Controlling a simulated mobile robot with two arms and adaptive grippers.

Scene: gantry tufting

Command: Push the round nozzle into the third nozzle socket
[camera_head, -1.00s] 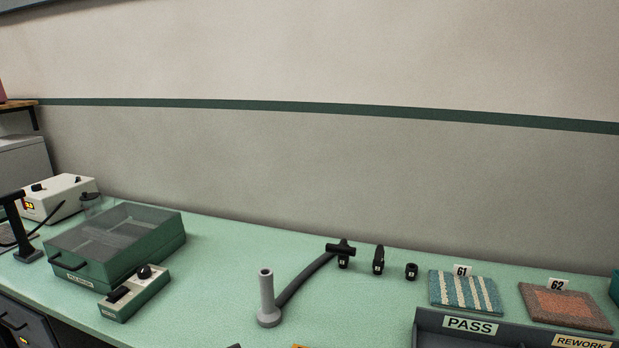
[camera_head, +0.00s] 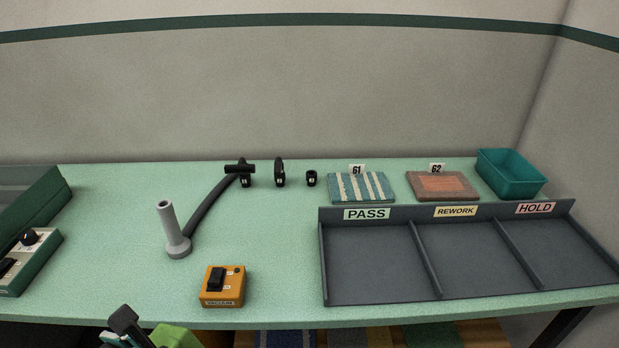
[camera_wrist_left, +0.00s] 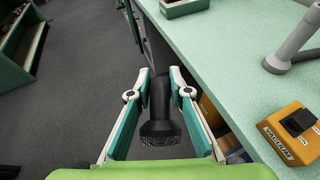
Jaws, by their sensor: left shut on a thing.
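The round nozzle (camera_wrist_left: 160,125) is black with a wide bristled head and a narrower neck. My left gripper (camera_wrist_left: 160,78) is shut on its neck, between the two teal and white fingers, beside the table's front edge. In the head view the nozzle (camera_head: 123,318) shows at the bottom left. The third nozzle socket (camera_head: 311,178) is a short black cup at the back of the table, with nothing seen standing in it. To its left, the first socket (camera_head: 245,182) holds a wide black nozzle and the second (camera_head: 279,181) a slim one. My right gripper is not in view.
A grey wand (camera_head: 171,230) with a dark hose stands left of centre. An orange vacuum switch box (camera_head: 223,287) sits near the front edge. The sorting tray (camera_head: 375,268), carpet samples (camera_head: 361,187) and teal bin (camera_head: 511,174) are at the right. Table around the sockets' front is clear.

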